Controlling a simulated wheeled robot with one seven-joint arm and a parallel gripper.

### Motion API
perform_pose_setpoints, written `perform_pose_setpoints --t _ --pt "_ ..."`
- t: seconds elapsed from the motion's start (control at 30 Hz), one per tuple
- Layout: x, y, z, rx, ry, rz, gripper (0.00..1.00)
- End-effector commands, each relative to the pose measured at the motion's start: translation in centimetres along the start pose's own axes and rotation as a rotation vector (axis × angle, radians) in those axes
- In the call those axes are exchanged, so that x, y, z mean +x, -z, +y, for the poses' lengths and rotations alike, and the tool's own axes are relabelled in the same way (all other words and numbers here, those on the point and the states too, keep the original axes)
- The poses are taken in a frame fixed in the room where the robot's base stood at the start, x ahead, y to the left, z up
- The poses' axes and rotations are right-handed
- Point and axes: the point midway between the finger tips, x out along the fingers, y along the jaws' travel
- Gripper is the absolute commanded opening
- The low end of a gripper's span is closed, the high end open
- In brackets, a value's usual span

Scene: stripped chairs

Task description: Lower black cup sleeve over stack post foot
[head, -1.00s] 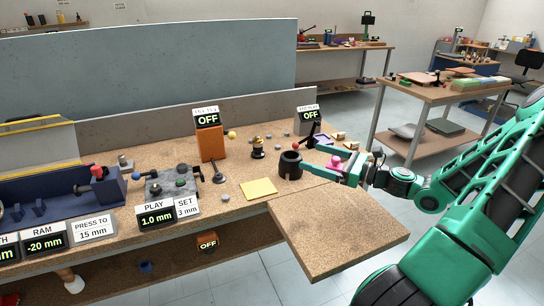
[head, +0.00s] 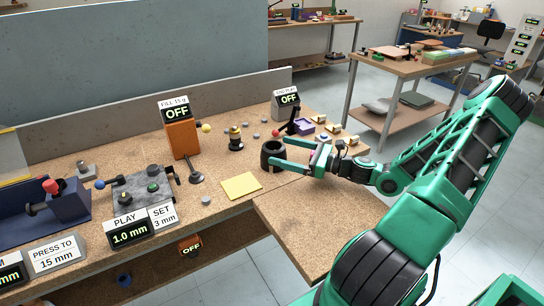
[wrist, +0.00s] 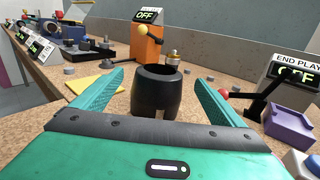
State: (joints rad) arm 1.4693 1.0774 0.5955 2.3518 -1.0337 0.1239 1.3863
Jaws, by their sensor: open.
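The black cup sleeve (head: 272,154) stands upright on the bench near its front edge, with its open top showing. In the wrist view the sleeve (wrist: 158,92) sits between the fingers and has a notch low on its near side. My gripper (head: 273,150) is open, one finger on each side of the sleeve; in the wrist view (wrist: 158,78) gaps show beside it. I cannot tell which is the stack post.
A yellow sheet (head: 241,186) lies left of the sleeve. An orange box (head: 182,138) with an OFF display stands behind. The END PLAY display (head: 287,104), a red-knobbed lever and a purple tray (head: 302,127) are at the back right. A bare board (head: 315,225) juts from the front.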

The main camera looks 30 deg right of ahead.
Motion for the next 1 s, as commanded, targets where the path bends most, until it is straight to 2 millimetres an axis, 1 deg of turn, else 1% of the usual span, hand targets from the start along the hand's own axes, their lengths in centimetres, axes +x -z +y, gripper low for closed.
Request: perform_pose_setpoints --t 0.03,0.1,0.37,0.6,0.7,0.83,1.0 --pt "0.1 0.7 0.1 0.002 -0.001 -0.001 0.92" --pt "0.3 1.1 0.2 0.001 -0.004 0.0 0.92" --pt "2.0 1.0 0.1 -0.002 -0.003 0.0 0.92" --pt "5.7 0.9 0.2 0.0 -0.005 -0.001 0.92" --pt "6.8 1.0 0.1 -0.001 -0.003 0.0 0.92" --pt "7.5 1.0 0.1 -0.002 -0.002 0.001 0.92" --pt "7.6 1.0 0.1 -0.001 -0.001 0.001 0.92"
